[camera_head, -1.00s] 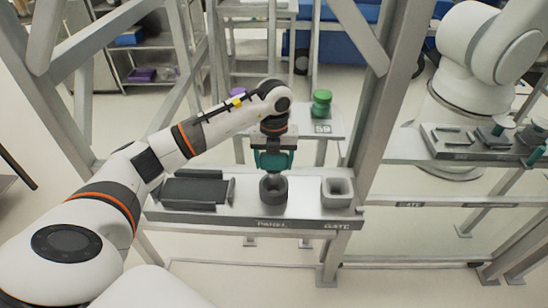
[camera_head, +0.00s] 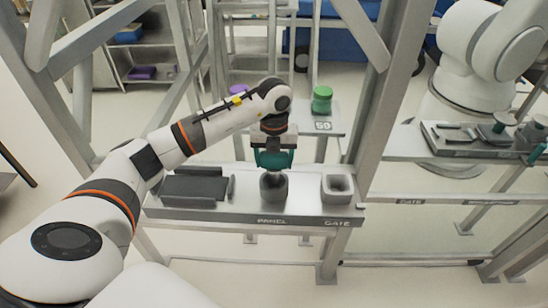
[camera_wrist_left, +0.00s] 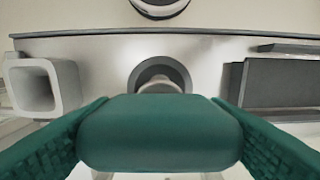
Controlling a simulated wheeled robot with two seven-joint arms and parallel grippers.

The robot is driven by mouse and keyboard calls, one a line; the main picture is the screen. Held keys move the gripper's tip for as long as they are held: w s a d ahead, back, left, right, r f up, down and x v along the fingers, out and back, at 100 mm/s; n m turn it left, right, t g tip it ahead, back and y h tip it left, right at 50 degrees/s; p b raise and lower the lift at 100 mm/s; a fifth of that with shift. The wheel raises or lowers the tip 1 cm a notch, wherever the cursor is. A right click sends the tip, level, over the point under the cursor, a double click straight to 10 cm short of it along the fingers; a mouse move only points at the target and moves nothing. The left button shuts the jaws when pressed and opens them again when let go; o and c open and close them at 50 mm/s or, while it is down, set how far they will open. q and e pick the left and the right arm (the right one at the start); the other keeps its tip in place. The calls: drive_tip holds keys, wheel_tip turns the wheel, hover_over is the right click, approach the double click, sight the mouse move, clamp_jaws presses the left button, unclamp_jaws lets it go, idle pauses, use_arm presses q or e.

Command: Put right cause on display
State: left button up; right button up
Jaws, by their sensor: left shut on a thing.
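My left gripper (camera_head: 273,160) is teal and points down over a dark round holder (camera_head: 273,188) on the metal bench. My right gripper is not in view. Nothing in view is clearly a "cause".
The bench (camera_head: 250,216) bears a dark panel tray (camera_head: 195,188) at left and a light square socket (camera_head: 338,188) at right. A green jar (camera_head: 321,100) stands on a shelf behind. Metal posts frame the bench, and a white robot arm (camera_head: 480,55) stands at right.

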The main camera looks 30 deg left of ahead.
sight(274, 169)
use_arm(q)
drive_tip(key=shift+f+b, duration=1.45)
drive_tip(key=shift+f, duration=0.6)
idle(0.9)
idle(0.3)
drive_tip(key=o, duration=1.3)
drive_tip(key=shift+r+p, duration=3.05)
drive_tip(key=shift+r, duration=1.55)
drive_tip(key=shift+f, duration=0.1)
